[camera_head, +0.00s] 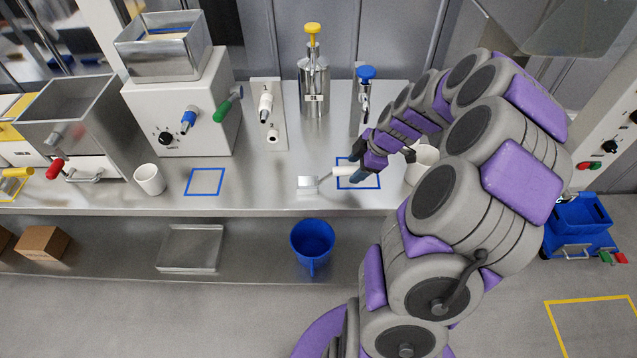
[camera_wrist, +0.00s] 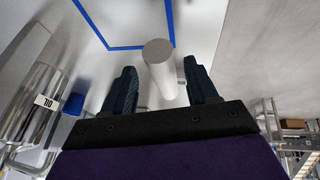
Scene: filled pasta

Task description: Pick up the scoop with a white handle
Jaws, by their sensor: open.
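The fingers are open, one on each side of the handle, with a visible gap. I cannot tell whether either finger touches it.
The steel counter (camera_head: 250,200) also bears a white cup (camera_head: 149,179), a yellow-topped pump dispenser (camera_head: 313,85), and a blue-topped dispenser (camera_head: 364,95). Another white container (camera_head: 421,160) stands right of my gripper. A blue bucket (camera_head: 312,243) is below the counter. The left blue-taped square (camera_head: 205,182) is empty.

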